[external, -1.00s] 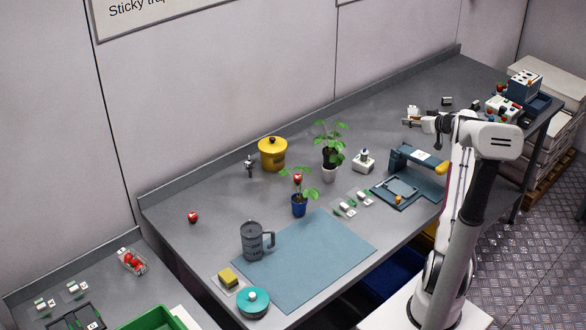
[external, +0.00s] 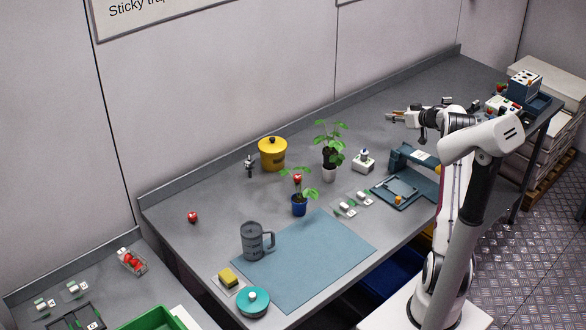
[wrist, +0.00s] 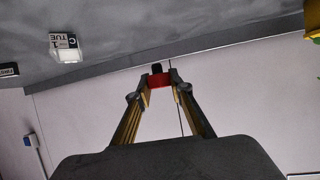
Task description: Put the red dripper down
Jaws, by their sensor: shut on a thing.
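My gripper (wrist: 160,78) is shut on the red dripper (wrist: 160,81) in the wrist view. The dripper is a small red piece with a dark end, held between the two fingertips. In the external view, my gripper (external: 391,117) is raised over the far right part of the grey counter, pointing left. The dripper is too small there to make out clearly.
A blue press-like stand (external: 398,190), a white block-like device (external: 363,161), potted plants (external: 330,165) and a yellow pot (external: 272,153) stand on the counter (external: 230,195). A white calendar block (wrist: 65,47) shows in the wrist view. Counter space left of my gripper is clear.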

